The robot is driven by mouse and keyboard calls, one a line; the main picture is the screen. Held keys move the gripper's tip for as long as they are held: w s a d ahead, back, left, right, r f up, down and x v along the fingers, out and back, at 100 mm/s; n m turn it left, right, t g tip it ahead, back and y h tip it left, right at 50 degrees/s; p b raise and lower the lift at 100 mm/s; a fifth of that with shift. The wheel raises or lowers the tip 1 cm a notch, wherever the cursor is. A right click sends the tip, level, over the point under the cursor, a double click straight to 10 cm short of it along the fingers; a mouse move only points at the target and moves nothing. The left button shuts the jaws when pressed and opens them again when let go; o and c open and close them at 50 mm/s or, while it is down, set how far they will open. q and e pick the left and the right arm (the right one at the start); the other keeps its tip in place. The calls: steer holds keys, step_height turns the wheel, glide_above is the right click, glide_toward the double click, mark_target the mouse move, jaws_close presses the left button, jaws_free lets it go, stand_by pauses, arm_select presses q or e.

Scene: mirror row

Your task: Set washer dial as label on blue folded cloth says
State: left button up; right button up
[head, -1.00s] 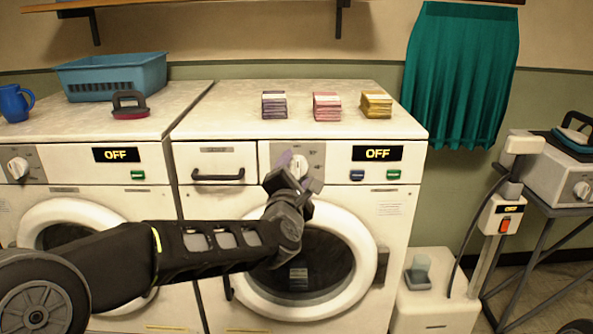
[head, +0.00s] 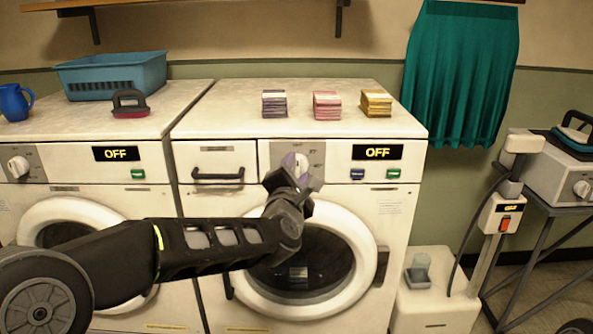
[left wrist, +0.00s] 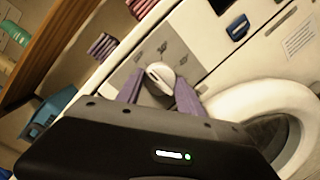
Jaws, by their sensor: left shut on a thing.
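The washer (head: 230,125) stands in the middle of the head view, with its display (head: 377,153) reading OFF. Its white dial (head: 303,161) is on a grey panel with small marks around it. In the left wrist view the dial (left wrist: 160,75) sits between the two purple fingers. My left gripper (head: 299,171) is shut on the dial, its fingers partly hiding it; it also shows in the left wrist view (left wrist: 158,88). A bluish-purple folded cloth stack (head: 274,104) lies on the washer top; its pale label is too small to read. My right gripper is out of view.
Pink (head: 326,106) and yellow (head: 376,103) cloth stacks lie alongside. Blue (head: 357,175) and green (head: 393,175) buttons sit under the display. A second washer (head: 80,205) stands at left, with a blue basket (head: 113,75) and a jug (head: 15,102) on top.

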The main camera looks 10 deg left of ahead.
arm_select(q)
steer(key=shift+c, duration=0.6)
steer(key=shift+m, duration=0.4)
steer(key=m+p, duration=0.1)
steer(key=m, duration=0.1)
steer(key=m+g+p, duration=0.1)
steer(key=m+p, duration=0.1)
steer(key=shift+d+r, duration=0.1)
steer(key=shift+r, duration=0.1)
steer(key=m+p, duration=0.3)
steer(key=m, duration=0.1)
steer(key=shift+g+y+p, duration=0.3)
steer(key=shift+p, duration=0.05)
steer(key=m+y+p, duration=0.1)
steer(key=m+p, duration=0.3)
steer(key=m, duration=0.1)
steer(key=shift+d+p, duration=0.1)
steer(key=shift+p, duration=0.2)
steer(key=m+p, duration=0.2)
steer(key=shift+m+g+y, duration=0.3)
steer(key=shift+m, duration=0.1)
steer(key=shift+f+m+y+p, duration=0.1)
steer(key=shift+m+y+p, duration=0.2)
steer(key=shift+m+p, duration=0.4)
